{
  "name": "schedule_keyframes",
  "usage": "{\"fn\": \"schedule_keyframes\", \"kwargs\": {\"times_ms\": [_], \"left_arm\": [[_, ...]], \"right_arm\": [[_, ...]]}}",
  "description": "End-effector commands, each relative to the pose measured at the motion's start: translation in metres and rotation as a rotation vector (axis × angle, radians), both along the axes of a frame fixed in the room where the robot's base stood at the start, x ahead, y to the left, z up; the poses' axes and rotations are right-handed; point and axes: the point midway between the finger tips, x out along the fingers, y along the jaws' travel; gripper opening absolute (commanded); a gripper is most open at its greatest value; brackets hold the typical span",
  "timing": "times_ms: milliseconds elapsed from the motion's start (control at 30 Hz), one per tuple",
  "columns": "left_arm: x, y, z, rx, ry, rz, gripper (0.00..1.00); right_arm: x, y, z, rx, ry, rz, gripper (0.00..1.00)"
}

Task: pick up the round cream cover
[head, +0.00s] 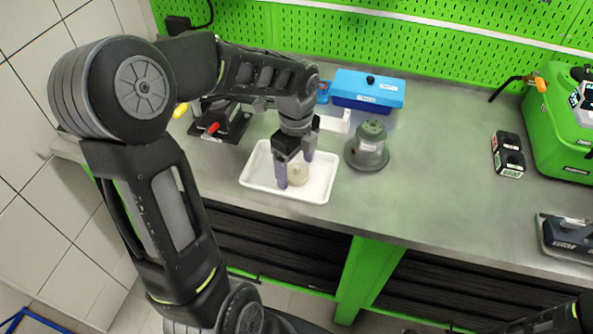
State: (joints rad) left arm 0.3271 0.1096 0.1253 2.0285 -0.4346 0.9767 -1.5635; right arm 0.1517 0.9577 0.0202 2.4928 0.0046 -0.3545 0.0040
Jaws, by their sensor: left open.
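The round cream cover (299,175) lies in a shallow white tray (318,191) on the metal bench. My left gripper (294,172) points down over the tray, its two purple-grey fingers apart on either side of the cover. I cannot tell whether the fingers touch it. The gripper hides part of the cover and the back of the tray. Of my right arm, only a dark part shows at the bottom right; its gripper is not visible.
A grey-green pump housing (368,148) stands just right of the tray. Behind are a blue case (368,88) and a white box (336,122). A black fixture with a red handle (213,128) stands left. The bench's middle right is clear.

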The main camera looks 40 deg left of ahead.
Motion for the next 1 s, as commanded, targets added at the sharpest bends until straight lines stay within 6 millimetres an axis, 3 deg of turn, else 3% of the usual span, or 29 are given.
{"fn": "schedule_keyframes", "kwargs": {"times_ms": [567, 1000], "left_arm": [[0.0001, 0.0, -0.0002, 0.0, 0.0, 0.0, 0.81], [0.0001, 0.0, -0.0002, 0.0, 0.0, 0.0, 0.45]], "right_arm": [[-0.0002, 0.0, -0.0002, 0.0, 0.0, 0.0, 0.36], [-0.0001, 0.0, -0.0002, 0.0, 0.0, 0.0, 0.36]]}}
